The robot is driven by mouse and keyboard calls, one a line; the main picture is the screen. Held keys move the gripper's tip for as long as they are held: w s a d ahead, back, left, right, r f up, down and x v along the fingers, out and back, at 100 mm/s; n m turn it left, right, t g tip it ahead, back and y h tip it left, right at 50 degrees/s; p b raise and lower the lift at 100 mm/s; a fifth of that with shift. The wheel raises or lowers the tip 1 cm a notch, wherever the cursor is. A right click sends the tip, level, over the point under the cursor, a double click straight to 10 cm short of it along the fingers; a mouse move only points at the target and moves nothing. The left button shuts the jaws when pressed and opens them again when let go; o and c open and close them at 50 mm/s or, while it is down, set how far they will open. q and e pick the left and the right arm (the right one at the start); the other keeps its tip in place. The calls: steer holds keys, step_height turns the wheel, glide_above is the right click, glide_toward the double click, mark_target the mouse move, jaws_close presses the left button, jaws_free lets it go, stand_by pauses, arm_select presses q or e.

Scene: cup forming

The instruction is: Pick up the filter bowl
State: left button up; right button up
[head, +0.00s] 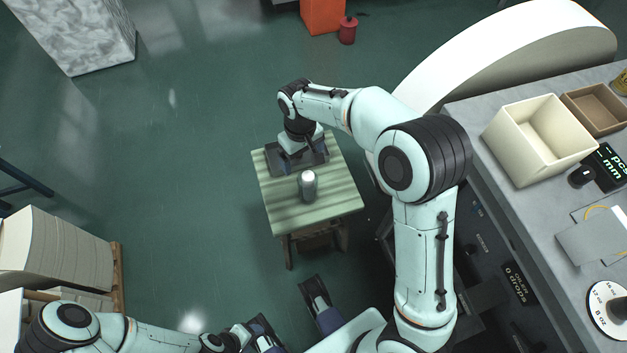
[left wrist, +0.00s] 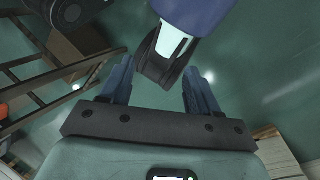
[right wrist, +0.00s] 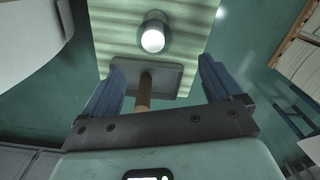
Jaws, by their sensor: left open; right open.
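A small grey-green cylinder with a bright white top (head: 308,185), which I take to be the filter bowl, stands upright on a green-striped stool (head: 330,206). It also shows in the right wrist view (right wrist: 153,36), beyond my fingertips. My right gripper (head: 301,163) is over the stool's far part, pointing down, open and apart from the cylinder. My left gripper (head: 248,338) is low at the bottom, open and empty, far from the stool.
A grey bench at the right holds a cream bin (head: 540,140), a brown tray (head: 597,108) and a dial (head: 606,308). A large white curved piece (head: 500,55) is behind my right arm. Stacked sheets (head: 55,252) stand at the left. Floor left of the stool is clear.

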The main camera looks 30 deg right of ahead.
mark_target(304, 172)
steer(key=shift+w+d, duration=0.25)
step_height(304, 172, down, 7)
steer(key=shift+s+b, duration=0.1)
steer(key=shift+b, duration=0.75)
steer(key=shift+f, duration=0.6)
steer(key=f, duration=0.1)
steer(key=f+b, duration=0.1)
steer(key=f, duration=0.2)
steer(key=shift+s+d+f, duration=0.15)
steer(key=shift+s, duration=0.2)
steer(key=shift+f+b, duration=0.3)
steer(key=shift+f, duration=0.1)
arm_select(q)
steer(key=shift+t+y, duration=0.3)
steer(key=shift+t, duration=0.4)
steer(key=w+f, duration=0.2)
steer(key=w+a+f, duration=0.1)
steer(key=w, duration=0.1)
steer(key=shift+w+f, duration=0.15)
steer(key=shift+f, duration=0.25)
arm_select(e)
steer(key=c, duration=1.1)
